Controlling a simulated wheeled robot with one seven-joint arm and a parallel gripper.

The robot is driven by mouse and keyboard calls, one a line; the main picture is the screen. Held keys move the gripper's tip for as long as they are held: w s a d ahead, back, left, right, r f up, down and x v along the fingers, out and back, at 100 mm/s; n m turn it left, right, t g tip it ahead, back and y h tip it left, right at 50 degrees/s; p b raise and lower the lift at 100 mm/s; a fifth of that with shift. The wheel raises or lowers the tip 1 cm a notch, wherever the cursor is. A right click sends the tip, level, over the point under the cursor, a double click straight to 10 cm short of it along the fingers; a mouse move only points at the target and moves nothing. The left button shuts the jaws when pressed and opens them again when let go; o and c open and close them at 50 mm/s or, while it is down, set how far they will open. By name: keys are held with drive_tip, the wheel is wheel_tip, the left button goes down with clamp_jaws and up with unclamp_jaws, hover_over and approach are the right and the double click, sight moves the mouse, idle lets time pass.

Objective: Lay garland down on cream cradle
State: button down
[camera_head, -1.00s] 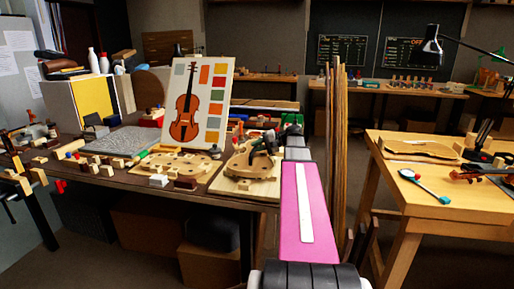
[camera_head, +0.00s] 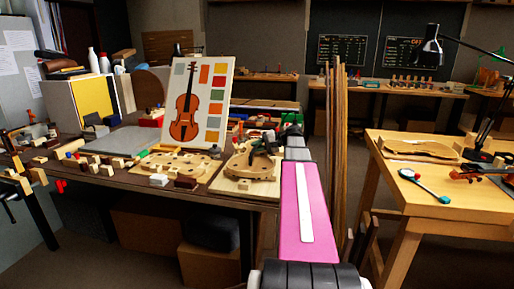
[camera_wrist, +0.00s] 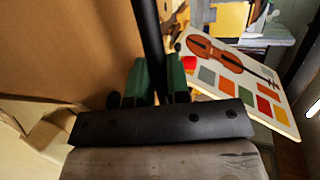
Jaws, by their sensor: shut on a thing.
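A violin-outlined wooden frame, which looks like the garland (camera_head: 238,166), is at the right end of the left bench in the head view. It is low over or on a pale cream board (camera_head: 228,187), which may be the cradle; I cannot tell whether they touch. My gripper (camera_head: 262,146) is at the frame, its fingertips partly hidden. In the wrist view the green-padded fingers of my gripper (camera_wrist: 158,76) are shut around a dark upright bar (camera_wrist: 148,28). Whether this bar belongs to the garland is not clear.
A second board with flat violin-shaped pieces (camera_head: 178,162) lies just left, with small blocks (camera_head: 159,180) in front. A violin chart (camera_head: 200,100) stands behind. Upright wooden strips (camera_head: 338,150) are right of my arm. A separate table (camera_head: 425,192) stands at the right.

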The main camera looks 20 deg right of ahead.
drive_tip(key=c, duration=1)
unclamp_jaws()
drive_tip(key=v, duration=1)
drive_tip(key=shift+s+d+r, duration=0.1)
drive_tip(key=shift+s+d, duration=0.05)
drive_tip(key=shift+d, duration=0.2)
